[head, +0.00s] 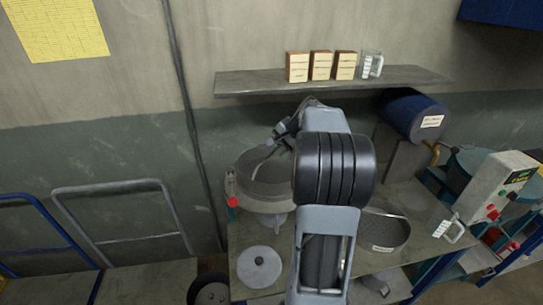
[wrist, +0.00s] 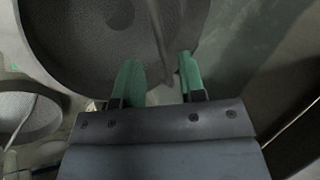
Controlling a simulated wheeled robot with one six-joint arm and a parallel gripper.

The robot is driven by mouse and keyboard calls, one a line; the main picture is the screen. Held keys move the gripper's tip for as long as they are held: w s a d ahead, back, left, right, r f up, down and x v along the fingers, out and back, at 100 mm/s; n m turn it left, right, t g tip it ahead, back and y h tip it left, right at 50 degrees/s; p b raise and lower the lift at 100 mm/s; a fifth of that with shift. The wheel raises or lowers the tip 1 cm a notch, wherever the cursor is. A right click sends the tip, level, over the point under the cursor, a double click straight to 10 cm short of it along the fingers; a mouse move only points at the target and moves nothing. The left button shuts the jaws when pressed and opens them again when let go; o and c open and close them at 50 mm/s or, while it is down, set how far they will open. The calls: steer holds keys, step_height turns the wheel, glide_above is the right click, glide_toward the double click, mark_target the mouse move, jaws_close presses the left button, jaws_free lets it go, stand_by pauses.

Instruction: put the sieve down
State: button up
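A round grey sieve (head: 262,192) with a mesh floor shows left of my arm in the head view, at the back left of the bench. It fills the top of the wrist view (wrist: 85,45). A thin grey strip, apparently its handle, crosses it and runs down between my fingers. My gripper (head: 277,140) is above the sieve's far side. In the wrist view its two green fingers (wrist: 158,72) stand apart, with gaps visible on both sides of the strip. What lies under the sieve is partly hidden by my arm.
A second mesh piece (head: 385,231) with a label lies right of my arm. A round grey lid (head: 259,267) lies at the front left of the bench. A measuring jug (head: 449,229) stands at the right. A shelf (head: 240,83) with boxes hangs behind my arm; a blue drum (head: 412,113) is at right.

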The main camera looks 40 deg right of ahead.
steer(key=v, duration=0.5)
steer(key=s+a+n+g, duration=0.1)
steer(key=s+a+n, duration=0.15)
steer(key=a, duration=0.75)
steer(key=s+a+f+n+h, duration=0.1)
steer(key=s+a+f+n, duration=0.2)
steer(key=s+a+n, duration=0.3)
steer(key=s+a+f+n+h, duration=0.1)
steer(key=s+a+f+n, duration=0.2)
steer(key=a, duration=0.8)
steer(key=s+n, duration=0.2)
steer(key=s, duration=0.2)
steer(key=shift+a+n+b, duration=0.3)
steer(key=shift+n+b, duration=0.05)
